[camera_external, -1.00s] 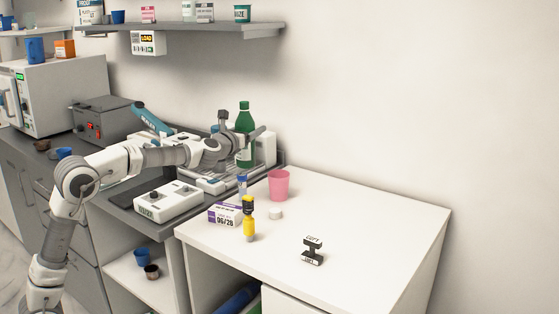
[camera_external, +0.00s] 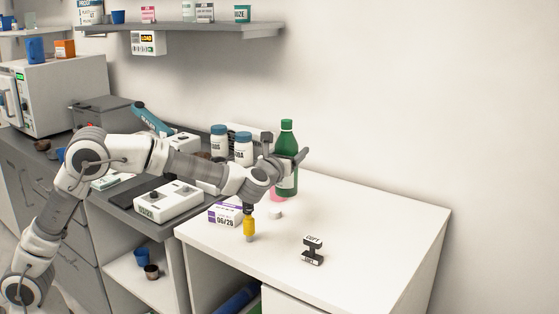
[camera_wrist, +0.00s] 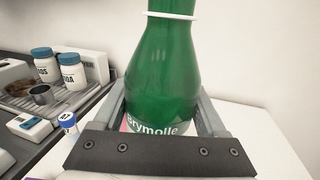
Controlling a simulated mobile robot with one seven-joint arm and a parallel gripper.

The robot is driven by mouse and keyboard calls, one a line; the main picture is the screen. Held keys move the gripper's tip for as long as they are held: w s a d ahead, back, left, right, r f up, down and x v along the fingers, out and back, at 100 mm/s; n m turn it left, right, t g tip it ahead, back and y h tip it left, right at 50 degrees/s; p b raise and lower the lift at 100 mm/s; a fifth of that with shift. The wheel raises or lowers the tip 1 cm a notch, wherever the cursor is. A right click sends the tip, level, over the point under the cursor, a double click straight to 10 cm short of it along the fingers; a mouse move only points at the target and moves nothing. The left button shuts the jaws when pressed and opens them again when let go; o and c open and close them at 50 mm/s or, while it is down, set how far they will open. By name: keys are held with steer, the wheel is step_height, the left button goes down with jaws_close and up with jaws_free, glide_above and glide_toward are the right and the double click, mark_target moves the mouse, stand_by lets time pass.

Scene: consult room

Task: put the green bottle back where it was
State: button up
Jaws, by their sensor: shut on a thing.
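The green bottle (camera_external: 287,160) is upright in my gripper (camera_external: 290,163), over the back of the white table beside the wall. In the wrist view the green bottle (camera_wrist: 163,75) fills the middle, with a white ring at its neck and a label reading "Brymolle" low down. The gripper's fingers (camera_wrist: 165,118) are shut on it from both sides. The bottle's base is hidden in the wrist view, and I cannot tell whether it touches the table. A pink cup (camera_external: 277,195) is mostly hidden behind my gripper.
Two blue-lidded white jars (camera_external: 243,149) stand on the grey counter's rack at left. The table's right side is clear.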

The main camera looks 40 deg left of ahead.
steer(key=s+d+r+p, duration=0.1)
steer(key=s+d+p, duration=0.5)
steer(key=s+d, duration=0.45)
steer(key=w+a+f+b, duration=0.3)
steer(key=w+a+f, duration=0.3)
steer(key=f, duration=0.5)
steer(key=shift+w+y, duration=0.3)
steer(key=shift+w, duration=1.1)
steer(key=shift+f, duration=0.2)
steer(key=o, duration=1.5)
steer(key=shift+r, duration=0.15)
